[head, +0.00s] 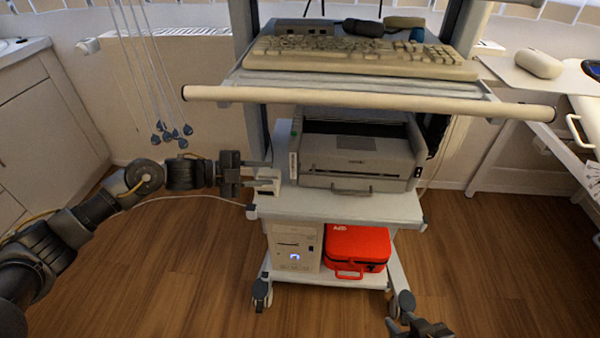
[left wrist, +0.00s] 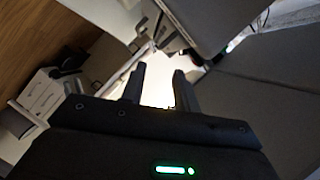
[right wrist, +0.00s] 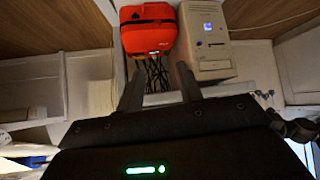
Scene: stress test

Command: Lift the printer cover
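The grey printer (head: 400,172) sits on the middle shelf of a cart in the head view. Its cover (head: 350,143) lies on top and looks closed, partly shaded by the shelf above. My left gripper (head: 268,177) is at the printer's left side, low near the shelf's left edge, with its fingers apart. In the left wrist view its fingers (left wrist: 158,88) are spread with nothing held between them. My right gripper (head: 425,328) is low at the bottom edge of the head view, away from the printer. In the right wrist view its fingers (right wrist: 160,88) are apart and empty.
A keyboard (head: 360,55) lies on the upper shelf, whose long front bar (head: 370,100) crosses in front of and above the printer. A red case (head: 357,245) and a computer tower (head: 294,246) stand on the lower shelf. Blue-tipped cords (head: 172,133) hang at left.

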